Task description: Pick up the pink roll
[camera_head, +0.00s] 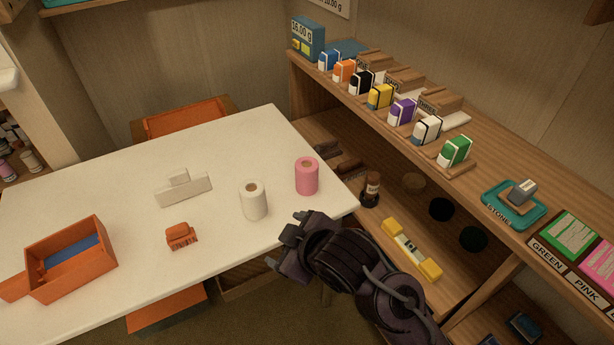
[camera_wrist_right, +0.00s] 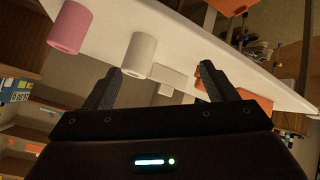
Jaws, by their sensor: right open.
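The pink roll (camera_head: 307,177) stands upright on the white table near its right corner in the head view. It shows at the upper left of the right wrist view (camera_wrist_right: 70,28). My right gripper (camera_head: 284,243) is at the table's front right edge, in front of the rolls and apart from them. Its jaws are open and empty in the right wrist view (camera_wrist_right: 158,85). A white roll (camera_head: 253,201) stands left of the pink roll, and it shows between the jaws but farther away (camera_wrist_right: 139,56). My left gripper is not in view.
The white table (camera_head: 100,192) also holds an orange box (camera_head: 75,265), a small orange block (camera_head: 181,236) and a pale stepped block (camera_head: 182,189). A wooden shelf unit (camera_head: 345,92) with several coloured packs stands close on the right. The table's back is clear.

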